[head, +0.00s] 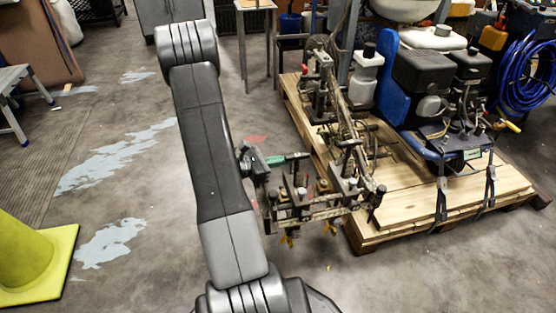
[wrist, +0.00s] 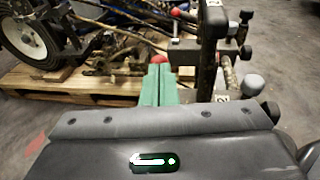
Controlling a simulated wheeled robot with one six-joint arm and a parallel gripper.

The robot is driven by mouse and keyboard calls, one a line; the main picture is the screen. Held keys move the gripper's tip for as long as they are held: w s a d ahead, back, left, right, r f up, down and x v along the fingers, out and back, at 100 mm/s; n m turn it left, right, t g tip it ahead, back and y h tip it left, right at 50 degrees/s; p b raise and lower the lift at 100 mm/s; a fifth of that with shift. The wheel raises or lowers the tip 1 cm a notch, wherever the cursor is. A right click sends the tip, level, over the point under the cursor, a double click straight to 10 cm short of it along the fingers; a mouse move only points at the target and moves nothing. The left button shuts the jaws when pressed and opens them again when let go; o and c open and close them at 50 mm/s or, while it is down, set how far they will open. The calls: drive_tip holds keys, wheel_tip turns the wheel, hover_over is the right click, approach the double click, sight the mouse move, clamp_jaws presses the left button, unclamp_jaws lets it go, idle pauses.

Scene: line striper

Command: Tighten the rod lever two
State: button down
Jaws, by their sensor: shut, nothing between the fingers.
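The line striper's rod assembly (head: 315,200) sticks out over the pallet's front left edge, with several upright rods and clamps. In the wrist view a dark upright rod (wrist: 208,50) stands just right of my gripper, with a label that looks like a 2 at its top. A grey-knobbed lever (wrist: 253,85) and a black knob (wrist: 245,52) are further right. My gripper (wrist: 159,75) has green fingers, shut and empty. A red knob (wrist: 159,59) shows at the fingertips; I cannot tell whether they touch it. In the head view the green fingers (head: 276,160) are beside the assembly's left end.
The wooden pallet (head: 460,205) carries the striper, with its wheel (wrist: 27,30) at left in the wrist view. A yellow-green cone (head: 25,255) stands at far left. Yellow wing screws (head: 288,239) hang under the assembly.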

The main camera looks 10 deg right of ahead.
drive_tip(key=shift+d+r+y, duration=0.25)
drive_tip(key=shift+d+y, duration=0.25)
drive_tip(key=shift+d, duration=0.1)
drive_tip(key=shift+d+r+y, duration=0.2)
drive_tip(key=shift+d+y, duration=0.3)
drive_tip(key=shift+d, duration=0.45)
drive_tip(key=shift+r, duration=0.15)
drive_tip(key=s+a+r+p, duration=0.3)
drive_tip(key=a+r+p, duration=0.3)
drive_tip(key=a+r, duration=0.3)
wheel_tip(320, 180, up, 2)
drive_tip(key=shift+a+r+p, duration=0.2)
drive_tip(key=shift+p, duration=0.2)
